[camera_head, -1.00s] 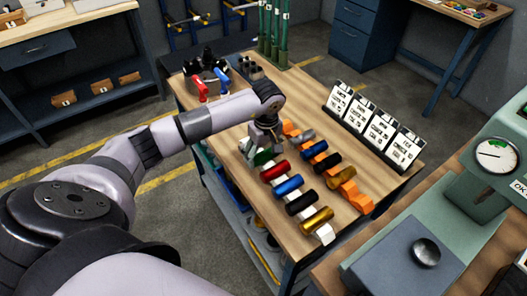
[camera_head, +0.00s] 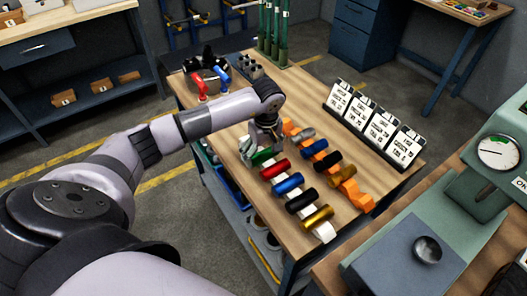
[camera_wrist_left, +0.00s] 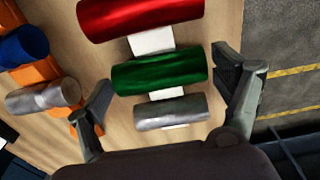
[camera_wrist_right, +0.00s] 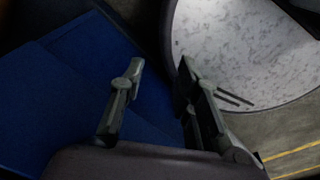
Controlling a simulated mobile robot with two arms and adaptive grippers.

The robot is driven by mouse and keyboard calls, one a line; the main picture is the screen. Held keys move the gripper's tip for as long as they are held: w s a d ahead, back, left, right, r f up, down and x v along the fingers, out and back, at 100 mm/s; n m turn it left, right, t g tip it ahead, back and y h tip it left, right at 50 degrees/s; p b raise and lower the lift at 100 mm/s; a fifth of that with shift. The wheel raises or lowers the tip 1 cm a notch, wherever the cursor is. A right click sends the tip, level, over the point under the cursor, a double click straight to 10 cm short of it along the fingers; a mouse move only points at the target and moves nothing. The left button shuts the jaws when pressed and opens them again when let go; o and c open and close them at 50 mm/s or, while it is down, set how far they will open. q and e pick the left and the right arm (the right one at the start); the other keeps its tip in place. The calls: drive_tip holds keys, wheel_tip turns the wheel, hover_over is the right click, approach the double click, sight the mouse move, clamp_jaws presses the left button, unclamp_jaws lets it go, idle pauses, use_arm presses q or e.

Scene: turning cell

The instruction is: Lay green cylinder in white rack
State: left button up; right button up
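The green cylinder (camera_head: 262,156) lies across the white rack (camera_head: 325,233), between a red cylinder (camera_head: 274,170) and a silver one. In the left wrist view the green cylinder (camera_wrist_left: 160,74) is level on the rack, with white showing on both sides of it. My left gripper (camera_wrist_left: 168,98) is open above the rack. Its fingers stand apart, beyond the ends of the green and silver cylinders (camera_wrist_left: 171,112), and hold nothing. In the head view the left gripper (camera_head: 266,136) partly hides that end of the rack. My right gripper (camera_wrist_right: 160,95) is open and empty, away from the rack.
An orange rack (camera_head: 357,195) with several cylinders runs alongside. Blue (camera_head: 288,184), black and gold cylinders share the white rack. Label cards (camera_head: 372,125) stand at the table's right edge. A bin with red and blue handles (camera_head: 208,80) sits at the far end.

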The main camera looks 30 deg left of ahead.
use_arm(q)
drive_tip(key=shift+o, duration=0.9)
wheel_tip(320, 180, up, 12)
drive_tip(key=shift+s+d, duration=0.2)
drive_tip(key=shift+d, duration=0.25)
drive_tip(key=shift+s+f, duration=0.1)
drive_tip(key=shift+f, duration=0.05)
